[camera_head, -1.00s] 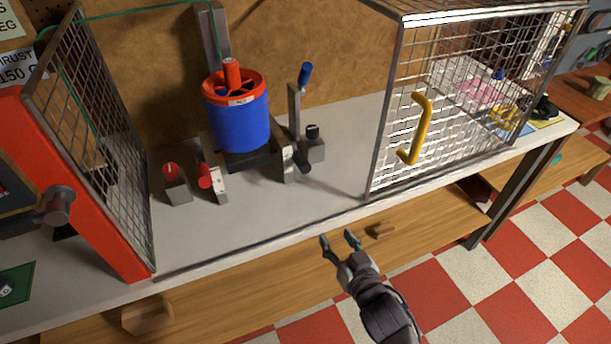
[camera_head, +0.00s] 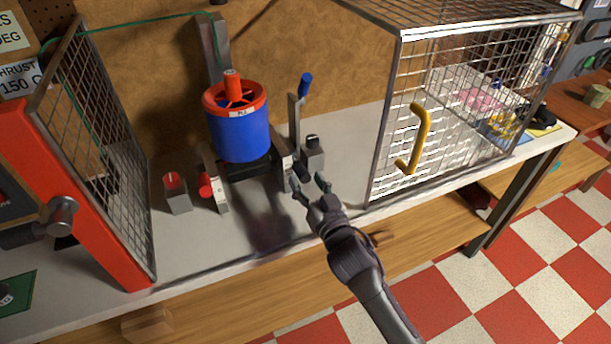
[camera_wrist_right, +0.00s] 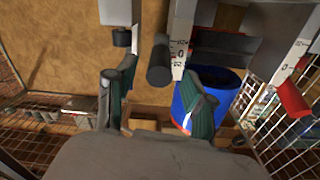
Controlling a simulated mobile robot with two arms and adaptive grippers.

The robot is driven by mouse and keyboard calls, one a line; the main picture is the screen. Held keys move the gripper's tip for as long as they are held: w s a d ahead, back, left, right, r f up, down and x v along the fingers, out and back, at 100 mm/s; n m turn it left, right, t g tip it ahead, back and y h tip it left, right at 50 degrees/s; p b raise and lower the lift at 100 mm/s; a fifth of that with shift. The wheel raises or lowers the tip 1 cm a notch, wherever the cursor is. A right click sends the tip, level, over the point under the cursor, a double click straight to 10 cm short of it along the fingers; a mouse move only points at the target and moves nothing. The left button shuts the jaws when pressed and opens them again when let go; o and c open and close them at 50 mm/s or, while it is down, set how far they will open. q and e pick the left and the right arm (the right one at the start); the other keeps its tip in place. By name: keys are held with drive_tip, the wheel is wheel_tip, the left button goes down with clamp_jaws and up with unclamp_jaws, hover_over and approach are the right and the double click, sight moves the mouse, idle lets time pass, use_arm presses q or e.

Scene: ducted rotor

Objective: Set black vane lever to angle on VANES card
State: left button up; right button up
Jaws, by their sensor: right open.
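The black vane lever (camera_head: 300,172) sticks out from the front of the rotor stand, right of the blue duct with a red rim (camera_head: 240,135). In the right wrist view the lever's dark round end (camera_wrist_right: 159,75) lies between my fingers, with gaps on both sides. A white scale with numbers (camera_wrist_right: 180,55) is beside it; the lever's exact angle cannot be read. My right gripper (camera_head: 310,184) is open just in front of the lever, and its fingers also show in the wrist view (camera_wrist_right: 158,100). The likely VANES card (camera_head: 12,30) is cut off, its number out of view.
A blue-handled crank (camera_head: 304,86) stands behind the lever, beside a black-knobbed grey block (camera_head: 313,150). Red-knobbed blocks (camera_head: 178,195) stand left. A wire cage with a yellow handle (camera_head: 425,130) is right; a red-framed mesh panel (camera_head: 85,220) is left. The front bench top is clear.

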drive_tip(key=shift+x, duration=0.8)
clamp_jaws()
